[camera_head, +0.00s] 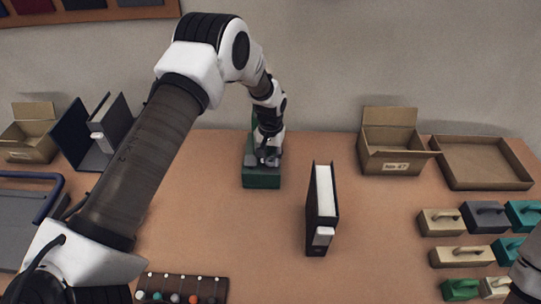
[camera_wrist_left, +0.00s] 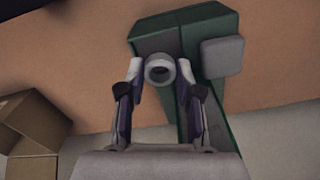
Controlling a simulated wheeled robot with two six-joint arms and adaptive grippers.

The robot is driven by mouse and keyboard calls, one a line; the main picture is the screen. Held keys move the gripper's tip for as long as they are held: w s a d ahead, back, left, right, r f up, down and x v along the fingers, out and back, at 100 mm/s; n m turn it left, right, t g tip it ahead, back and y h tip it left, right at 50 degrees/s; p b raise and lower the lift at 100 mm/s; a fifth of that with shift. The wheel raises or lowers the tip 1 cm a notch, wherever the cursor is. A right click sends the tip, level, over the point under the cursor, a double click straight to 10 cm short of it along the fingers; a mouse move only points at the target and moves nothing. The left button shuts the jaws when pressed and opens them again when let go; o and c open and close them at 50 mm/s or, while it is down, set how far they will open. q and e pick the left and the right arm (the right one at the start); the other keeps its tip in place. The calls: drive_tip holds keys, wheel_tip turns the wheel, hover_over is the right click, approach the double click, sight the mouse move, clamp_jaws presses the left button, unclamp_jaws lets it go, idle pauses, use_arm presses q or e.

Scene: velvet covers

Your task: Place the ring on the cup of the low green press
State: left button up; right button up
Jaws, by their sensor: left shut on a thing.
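The low green press (camera_head: 262,180) stands on the table below my left gripper (camera_head: 267,158), its upper part mostly hidden behind the arm. In the left wrist view the press (camera_wrist_left: 165,38) is a green block with a grey square pad (camera_wrist_left: 222,56) at its right. A light grey ring (camera_wrist_left: 160,61) sits between the two fingertips of my left gripper (camera_wrist_left: 161,75), which is shut on it. The ring shows over the near edge of the press. I cannot make out the cup or whether the ring touches it. My right gripper is out of view.
A black upright binder-like block (camera_head: 313,215) stands right of the press. An open carton (camera_head: 392,160) and a shallow tray (camera_head: 487,185) stand at the back right. Several handled blocks (camera_head: 460,255) fill the right side. A dark peg strip (camera_head: 182,287) lies in front.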

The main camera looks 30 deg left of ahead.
sight(270, 160)
use_arm(q)
drive_tip(key=shift+s+f+b, duration=0.1)
drive_tip(key=shift+f+b, duration=0.2)
drive_tip(key=shift+f, duration=0.2)
drive_tip(key=o, duration=0.6)
drive_tip(key=shift+s, duration=0.1)
drive_tip(key=shift+r+p, duration=0.35)
drive_tip(key=shift+r, duration=0.45)
drive_tip(key=r+b, duration=0.1)
drive_tip(key=r, duration=0.4)
drive_tip(key=r+b, duration=0.2)
drive_tip(key=r, duration=0.4)
drive_tip(key=shift+w+r+b, duration=0.2)
drive_tip(key=shift+r+b, duration=0.1)
